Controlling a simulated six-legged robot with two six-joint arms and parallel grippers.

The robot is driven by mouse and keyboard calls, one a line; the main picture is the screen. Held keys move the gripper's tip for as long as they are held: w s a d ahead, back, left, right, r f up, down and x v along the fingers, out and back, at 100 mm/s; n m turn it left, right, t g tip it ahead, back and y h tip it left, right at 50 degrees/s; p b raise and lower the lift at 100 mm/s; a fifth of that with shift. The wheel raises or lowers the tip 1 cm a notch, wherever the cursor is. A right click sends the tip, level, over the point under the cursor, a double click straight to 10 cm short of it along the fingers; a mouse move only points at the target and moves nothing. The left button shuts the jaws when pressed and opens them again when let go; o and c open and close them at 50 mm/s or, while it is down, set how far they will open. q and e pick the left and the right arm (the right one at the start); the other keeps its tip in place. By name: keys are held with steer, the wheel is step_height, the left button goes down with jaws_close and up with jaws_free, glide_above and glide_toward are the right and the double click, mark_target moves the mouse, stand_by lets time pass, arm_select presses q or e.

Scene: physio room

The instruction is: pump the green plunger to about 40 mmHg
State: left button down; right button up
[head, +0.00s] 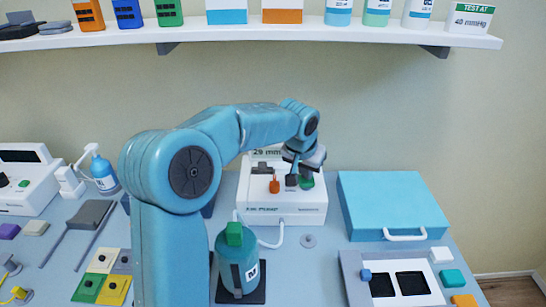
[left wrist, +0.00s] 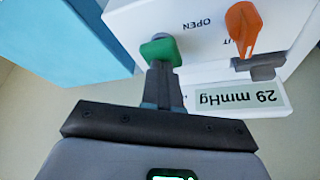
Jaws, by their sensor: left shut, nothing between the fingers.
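The white pump box (head: 290,212) stands at the back middle of the bench. Its display (left wrist: 240,98) reads 29 mmHg in the left wrist view, where it appears upside down. The green plunger (left wrist: 158,51) sticks out of the pump; in the head view it (head: 307,182) is partly hidden by my left gripper (head: 292,181). The gripper is shut and empty, its fingertips (left wrist: 160,70) right at the plunger; I cannot tell whether they touch. An orange lever (left wrist: 243,25) sits beside it, pointing away from the word OPEN and partly covering another label. My right gripper is not in view.
A blue case (head: 390,205) stands close right of the pump. A teal bottle with a green top (head: 238,265) stands in front, with a white tube by it. A shelf card (head: 470,18) reads TEST AT 40 mmHg.

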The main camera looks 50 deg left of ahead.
arm_select(q)
steer(key=shift+f, duration=0.45)
steer(key=shift+r+p, duration=1.65)
steer(key=shift+r, duration=0.65)
steer(key=shift+f+b, duration=1.5)
steer(key=shift+f, duration=0.4)
steer(key=shift+r+p, duration=1.45)
steer(key=shift+r, duration=0.45)
step_height(320, 180, up, 5)
steer(key=p, duration=0.4)
steer(key=shift+s+d, duration=0.1)
